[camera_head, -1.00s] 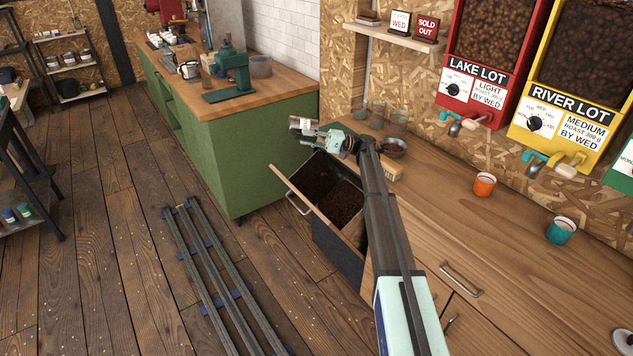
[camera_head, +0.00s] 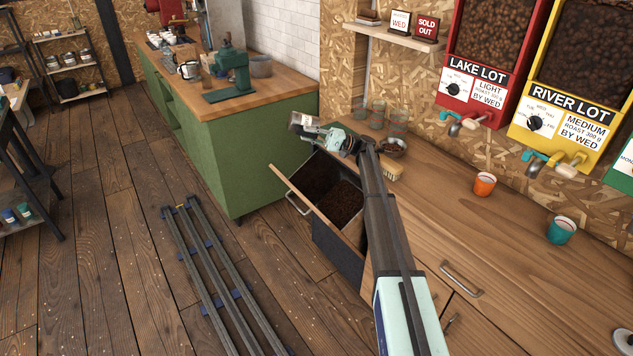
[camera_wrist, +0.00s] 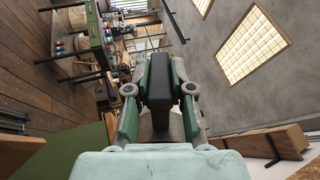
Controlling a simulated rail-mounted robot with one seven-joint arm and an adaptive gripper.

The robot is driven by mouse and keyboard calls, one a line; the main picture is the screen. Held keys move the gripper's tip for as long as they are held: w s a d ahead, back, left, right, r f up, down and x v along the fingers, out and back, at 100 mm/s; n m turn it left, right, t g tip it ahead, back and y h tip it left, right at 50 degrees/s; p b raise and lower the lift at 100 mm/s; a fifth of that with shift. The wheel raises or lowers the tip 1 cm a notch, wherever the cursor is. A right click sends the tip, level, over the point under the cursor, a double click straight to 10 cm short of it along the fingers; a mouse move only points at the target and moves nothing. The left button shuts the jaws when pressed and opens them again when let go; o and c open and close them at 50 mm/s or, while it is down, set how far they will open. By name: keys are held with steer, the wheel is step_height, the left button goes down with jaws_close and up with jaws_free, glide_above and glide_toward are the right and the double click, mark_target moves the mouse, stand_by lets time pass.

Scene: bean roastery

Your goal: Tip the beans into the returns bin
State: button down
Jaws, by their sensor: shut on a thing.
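My gripper (camera_head: 325,134) is at the end of my arm, above the far end of the open pull-out bin (camera_head: 338,252). It is shut on a small pale container (camera_head: 303,122), which sticks out to the left, tilted. Whether beans are in this container cannot be told. The bin has dark walls and a wooden front with a metal handle, and dark brown beans (camera_head: 342,202) lie in it.
A green cabinet (camera_head: 240,170) stands behind left. Floor rails (camera_head: 215,270) run in front.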

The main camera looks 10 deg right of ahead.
steer(key=shift+d+r+y, duration=0.35)
steer(key=shift+r+y, duration=0.45)
steer(key=shift+r, duration=0.05)
stand_by(1.3)
steer(key=shift+a+f+h, duration=0.15)
steer(key=shift+f+h, duration=0.05)
steer(key=shift+h, duration=0.1)
steer(key=f+h, duration=0.1)
steer(key=f, duration=0.1)
steer(key=a+f+h, duration=0.1)
steer(key=f, duration=0.1)
steer(key=shift+h, duration=0.3)
steer(key=shift+f, duration=0.1)
